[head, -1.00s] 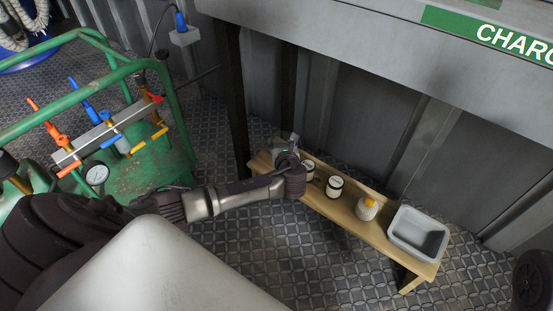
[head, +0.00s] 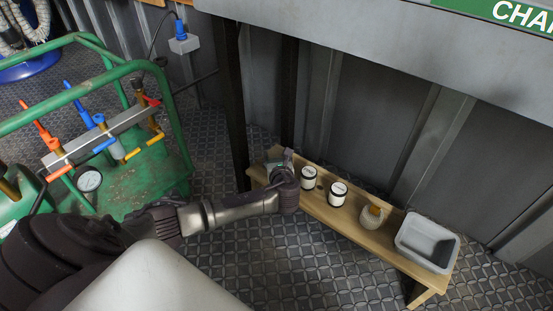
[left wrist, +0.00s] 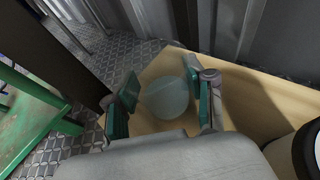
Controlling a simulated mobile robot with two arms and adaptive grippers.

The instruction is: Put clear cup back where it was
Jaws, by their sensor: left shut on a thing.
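My left gripper (head: 283,165) is at the left end of the wooden bench (head: 385,250). In the left wrist view its two green-padded fingers (left wrist: 163,100) stand on either side of the round clear cup (left wrist: 165,95), closed on it. The cup is seen from above against the bench top near its end; whether its base touches the wood cannot be told. In the head view the cup is hidden behind the gripper. My right gripper is not in view.
Two white jars with dark rims (head: 338,192) stand on the bench just right of my gripper. Farther right are a small container with an orange-brown top (head: 373,214) and a grey tray (head: 428,243). A green-framed cart (head: 150,172) stands at left.

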